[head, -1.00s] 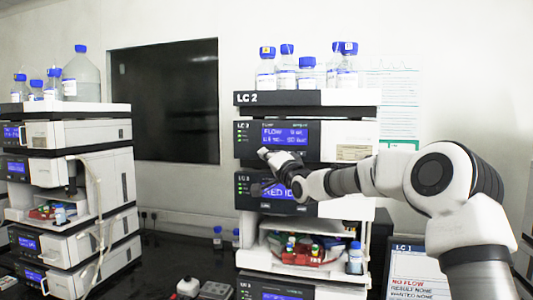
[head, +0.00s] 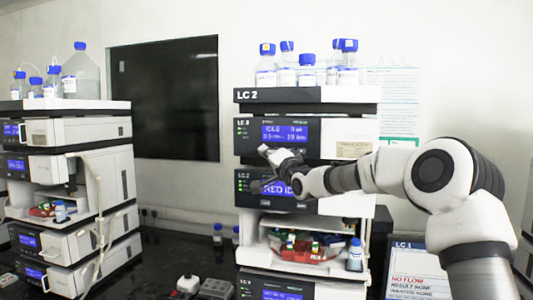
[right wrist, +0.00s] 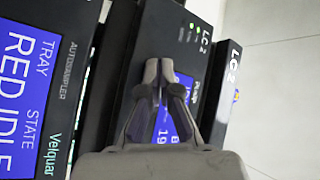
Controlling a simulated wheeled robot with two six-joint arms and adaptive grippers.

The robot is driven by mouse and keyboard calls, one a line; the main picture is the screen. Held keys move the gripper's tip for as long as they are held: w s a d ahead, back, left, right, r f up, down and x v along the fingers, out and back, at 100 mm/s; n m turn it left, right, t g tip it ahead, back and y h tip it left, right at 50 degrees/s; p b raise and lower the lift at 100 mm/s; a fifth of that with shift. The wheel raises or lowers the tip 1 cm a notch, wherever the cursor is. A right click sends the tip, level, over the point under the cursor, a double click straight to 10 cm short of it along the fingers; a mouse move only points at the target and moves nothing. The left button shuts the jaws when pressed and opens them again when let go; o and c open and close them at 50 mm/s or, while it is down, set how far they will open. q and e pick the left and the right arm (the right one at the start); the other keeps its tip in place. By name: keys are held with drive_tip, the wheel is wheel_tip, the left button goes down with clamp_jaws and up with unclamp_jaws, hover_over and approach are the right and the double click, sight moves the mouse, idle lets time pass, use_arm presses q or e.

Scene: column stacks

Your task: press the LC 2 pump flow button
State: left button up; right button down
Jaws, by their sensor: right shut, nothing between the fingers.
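The LC 2 pump (head: 335,128) is the dark-fronted module under the LC 2 top tray (head: 310,96). Its blue display (head: 285,133) is lit with small, blurred text. My right gripper (head: 264,149) is shut and empty at the lower left of the pump front, just below the display. In the right wrist view, the gripper (right wrist: 159,66) has its fingertips together over the pump front (right wrist: 150,30), partly covering its blue display (right wrist: 183,110). I cannot make out the flow button; the fingers may hide it. Contact cannot be told. My left gripper is not in view.
The autosampler display (head: 285,190), reading RED IDLE, is just below the pump. Bottles with blue caps (head: 307,72) stand on top. Another stack (head: 90,133) stands at the left.

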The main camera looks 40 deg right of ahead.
drive_tip(key=shift+s+a, duration=0.35)
drive_tip(key=shift+a, duration=0.1)
drive_tip(key=s+a+b, duration=0.3)
drive_tip(key=b, duration=0.1)
drive_tip(key=shift+s+a+b, duration=0.1)
drive_tip(key=shift+a+b, duration=0.3)
drive_tip(key=shift+f, duration=0.1)
idle(0.5)
